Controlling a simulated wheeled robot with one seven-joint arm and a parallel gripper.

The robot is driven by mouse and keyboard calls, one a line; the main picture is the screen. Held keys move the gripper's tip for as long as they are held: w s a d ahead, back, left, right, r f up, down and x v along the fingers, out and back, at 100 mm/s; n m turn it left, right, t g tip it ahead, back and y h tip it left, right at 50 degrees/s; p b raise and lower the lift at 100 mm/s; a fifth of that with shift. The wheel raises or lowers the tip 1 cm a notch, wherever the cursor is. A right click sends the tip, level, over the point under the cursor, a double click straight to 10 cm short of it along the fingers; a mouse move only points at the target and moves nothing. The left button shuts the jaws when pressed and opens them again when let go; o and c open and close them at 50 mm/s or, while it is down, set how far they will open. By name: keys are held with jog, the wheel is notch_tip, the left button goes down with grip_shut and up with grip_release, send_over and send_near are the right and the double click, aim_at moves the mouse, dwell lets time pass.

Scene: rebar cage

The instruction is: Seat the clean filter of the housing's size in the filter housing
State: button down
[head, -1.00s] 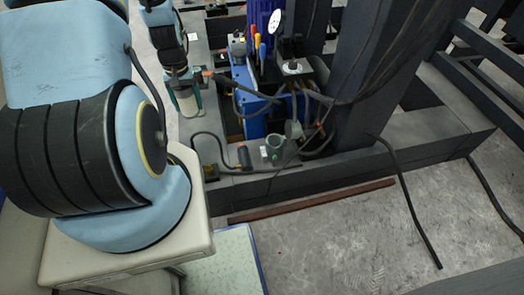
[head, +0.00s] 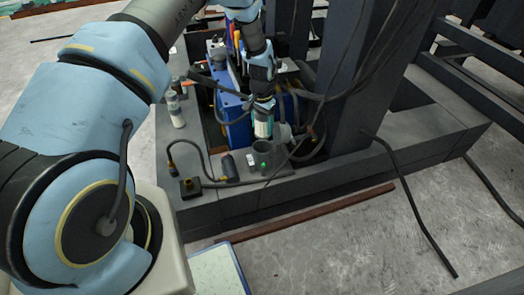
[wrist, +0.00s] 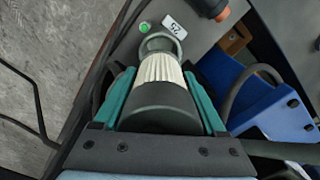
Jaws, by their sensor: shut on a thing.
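My gripper (head: 263,106) is shut on a filter (head: 263,127) with pale pleats and a dark end cap. In the wrist view the filter (wrist: 158,72) sits between the teal fingers, cap toward the camera. The filter housing (head: 262,150) is a grey, round, open cup on the dark ledge, just below the held filter. In the wrist view the housing's ring (wrist: 158,40) shows beyond the filter's far end, partly hidden by it. I cannot tell whether the filter touches the rim. A tag (wrist: 174,27) reading 25 lies beside the housing.
Another pale and grey cylinder (head: 174,108) stands on the ledge at left. A dark cylinder (head: 228,165) and a black hose (head: 206,160) are left of the housing. A blue unit (head: 236,130) and cables (head: 296,105) crowd behind. A green light (wrist: 145,28) is beside the housing.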

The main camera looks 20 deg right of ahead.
aim_at(262, 115)
notch_tip(262, 115, down, 7)
jog(key=shift+f, duration=0.2)
dwell(0.3)
jog(key=shift+f+b, duration=0.3)
jog(key=shift+f, duration=0.2)
jog(key=shift+f, duration=0.1)
jog(key=shift+c, duration=0.2)
grip_release()
jog(key=shift+a, duration=0.1)
jog(key=shift+o, duration=0.2)
notch_tip(262, 115, up, 13)
jog(key=shift+r, duration=0.15)
